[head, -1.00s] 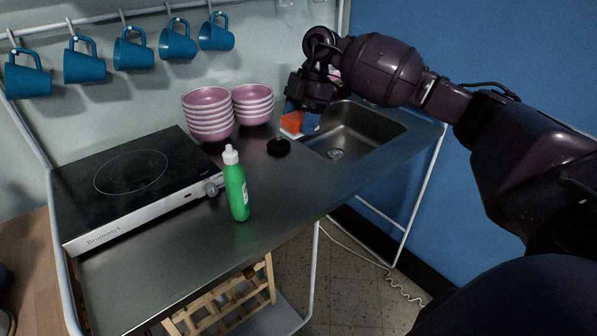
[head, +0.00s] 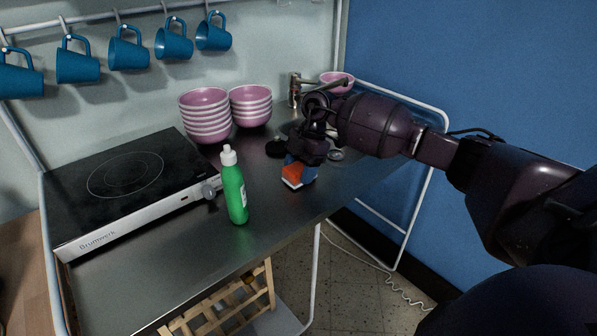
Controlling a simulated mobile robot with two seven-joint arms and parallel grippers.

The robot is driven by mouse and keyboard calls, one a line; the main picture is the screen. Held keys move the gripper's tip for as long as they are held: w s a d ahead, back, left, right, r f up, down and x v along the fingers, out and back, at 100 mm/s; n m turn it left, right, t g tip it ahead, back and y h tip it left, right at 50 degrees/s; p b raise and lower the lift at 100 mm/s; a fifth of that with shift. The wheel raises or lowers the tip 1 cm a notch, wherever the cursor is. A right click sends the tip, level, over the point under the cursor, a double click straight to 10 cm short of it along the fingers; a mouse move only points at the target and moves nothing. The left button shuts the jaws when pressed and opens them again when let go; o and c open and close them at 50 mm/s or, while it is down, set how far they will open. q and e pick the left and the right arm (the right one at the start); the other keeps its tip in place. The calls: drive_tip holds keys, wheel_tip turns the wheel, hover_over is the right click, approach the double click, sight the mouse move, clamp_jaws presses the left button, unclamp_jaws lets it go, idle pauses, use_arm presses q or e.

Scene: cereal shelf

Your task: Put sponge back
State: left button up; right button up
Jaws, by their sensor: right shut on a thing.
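The sponge (head: 293,174) is an orange-red block with a pale underside, held low over the steel counter (head: 270,220) in front of the sink. My right gripper (head: 300,160) is shut on it from above. Whether the sponge touches the counter I cannot tell. A green bottle with a white cap (head: 235,190) stands upright to the left of the sponge, apart from it. My left gripper is not in view.
A black hotplate (head: 125,180) covers the counter's left side. Two stacks of pink bowls (head: 206,118) stand behind. A faucet (head: 295,90) and another pink bowl (head: 337,82) are at the back right. Blue mugs (head: 128,50) hang above. The front counter is clear.

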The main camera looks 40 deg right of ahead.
drive_tip(key=shift+f, duration=0.3)
drive_tip(key=o, duration=0.9)
drive_tip(key=p+v, duration=0.1)
drive_tip(key=v, duration=1.1)
drive_tip(key=shift+r, duration=0.2)
